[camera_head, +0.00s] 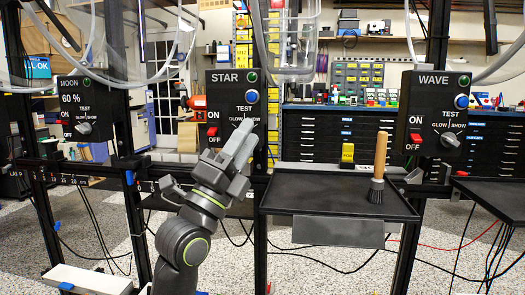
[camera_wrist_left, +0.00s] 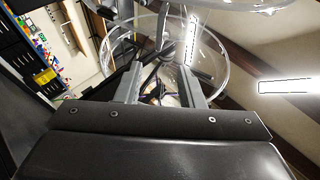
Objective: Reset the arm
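My left arm rises from the bottom of the head view, and its gripper (camera_head: 240,143) points up and to the right. The gripper overlaps the lower right of the black STAR control box (camera_head: 224,106) and partly hides its knob. I cannot tell whether it touches the box. In the left wrist view the two grey fingers of my left gripper (camera_wrist_left: 161,72) stand apart with nothing held between them. Clear acrylic wheel rims (camera_wrist_left: 227,62) show beyond the fingers. My right gripper is not in view.
A black tray (camera_head: 300,192) right of my arm holds a wooden-handled brush (camera_head: 379,170) standing bristles down. The MOON box (camera_head: 82,105) is at the left and the WAVE box (camera_head: 436,112) at the right. Black upright posts stand between the stations.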

